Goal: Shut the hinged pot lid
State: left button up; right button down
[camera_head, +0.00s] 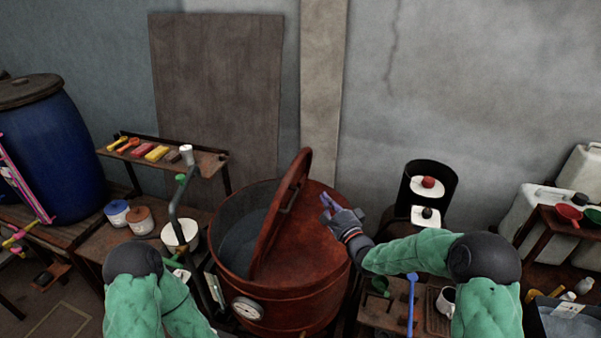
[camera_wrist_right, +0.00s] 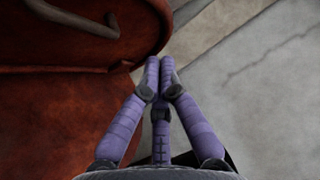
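A large rust-red pot (camera_head: 305,305) stands in the middle of the head view. Its hinged lid (camera_head: 272,228) stands steeply raised, seen nearly edge-on, with the dark interior showing to its left. The right part of the top is a fixed red cover (camera_head: 312,240). My right gripper (camera_head: 326,203) is over this cover, to the right of the raised lid. In the right wrist view its purple fingertips (camera_wrist_right: 160,64) are together with nothing visible between them. The lid (camera_wrist_right: 140,48) shows there just beyond the tips; contact is unclear. My left gripper is not visible.
A pipe (camera_head: 175,215) rises left of the pot, and a dial gauge (camera_head: 247,308) sits on its front. A shelf (camera_head: 205,163) and blue barrel (camera_head: 55,150) are at left. A small table (camera_head: 385,315) with a blue utensil (camera_head: 411,300) and mug (camera_head: 446,300) stands at right.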

jog(key=p, duration=0.2)
send_near(294, 165)
jog(key=w+d, duration=0.1)
jog(key=w, duration=0.2)
jog(key=a, duration=0.1)
jog(key=w+a+r+p, duration=0.1)
jog(key=a, duration=0.1)
jog(key=shift+w+a+r, duration=0.1)
jog(key=shift+w+r, duration=0.05)
jog(key=shift+w, duration=0.05)
jog(key=shift+a, duration=0.1)
